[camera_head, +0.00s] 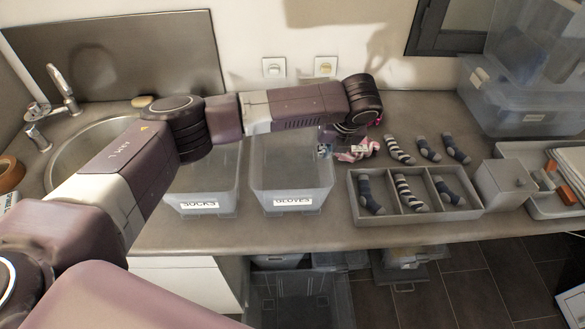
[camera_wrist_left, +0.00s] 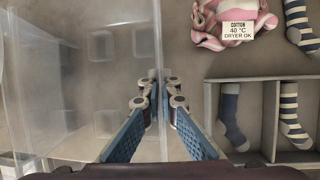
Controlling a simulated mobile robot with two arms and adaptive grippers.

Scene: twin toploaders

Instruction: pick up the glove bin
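The glove bin (camera_head: 290,178) is a clear tub with a GLOVES label on its front. It stands on the counter, right of the similar socks bin (camera_head: 203,185). My left arm reaches across above both bins. My left gripper (camera_wrist_left: 160,95) points down at the glove bin's right side, partly hidden by the arm in the head view. In the left wrist view its two blue fingers lie on either side of the bin's right wall (camera_wrist_left: 160,30), close together, and appear shut on it. The bin looks empty and upright. My right gripper is not in view.
A divided grey tray (camera_head: 415,210) with socks stands close right of the bin. A pink striped cloth (camera_head: 358,152) with a tag and loose socks (camera_head: 428,149) lie behind it. A grey box (camera_head: 503,183) is farther right; the sink (camera_head: 85,150) is left.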

